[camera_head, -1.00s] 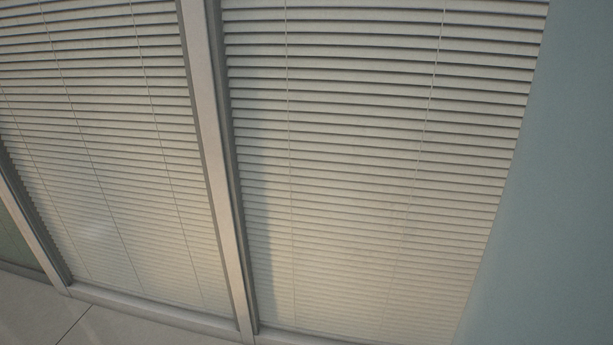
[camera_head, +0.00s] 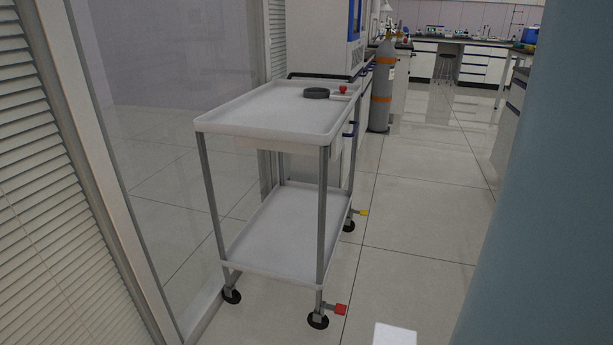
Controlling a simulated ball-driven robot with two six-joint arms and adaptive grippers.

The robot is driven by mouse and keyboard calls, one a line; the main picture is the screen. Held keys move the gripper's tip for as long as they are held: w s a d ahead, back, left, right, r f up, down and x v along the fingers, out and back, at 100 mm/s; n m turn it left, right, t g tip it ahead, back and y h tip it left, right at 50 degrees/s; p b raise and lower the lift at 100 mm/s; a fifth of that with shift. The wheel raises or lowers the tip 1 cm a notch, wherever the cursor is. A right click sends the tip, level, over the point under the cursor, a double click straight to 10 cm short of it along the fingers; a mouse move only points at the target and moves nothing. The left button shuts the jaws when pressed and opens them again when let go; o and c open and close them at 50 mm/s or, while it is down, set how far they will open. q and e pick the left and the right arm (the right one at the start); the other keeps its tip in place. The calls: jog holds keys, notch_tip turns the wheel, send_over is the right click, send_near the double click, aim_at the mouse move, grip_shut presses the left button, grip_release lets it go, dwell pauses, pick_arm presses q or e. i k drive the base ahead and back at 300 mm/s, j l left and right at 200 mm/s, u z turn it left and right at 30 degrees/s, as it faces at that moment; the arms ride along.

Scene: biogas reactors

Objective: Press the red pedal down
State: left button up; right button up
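The red pedal (camera_head: 340,309) sticks out to the right from the front right caster (camera_head: 318,321) of a white two-shelf cart (camera_head: 262,128), close to the floor. The cart stands in the middle of the view, beside a glass partition. A yellow pedal (camera_head: 364,212) sticks out at the caster farther back on the same side. The cart's top tray carries a dark round object (camera_head: 316,93) and a small red knob-like object (camera_head: 343,89). Neither of my grippers is in view.
A blinds-covered partition with a metal frame (camera_head: 88,160) runs along the left. A blue-grey surface (camera_head: 550,200) fills the right side. Tiled floor (camera_head: 405,260) is open right of the cart. A grey gas cylinder (camera_head: 382,90), a stool and lab benches stand farther back.

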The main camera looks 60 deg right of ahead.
aim_at(340, 309)
jog(key=l+z, duration=0.1)
jog(key=z, duration=1.95)
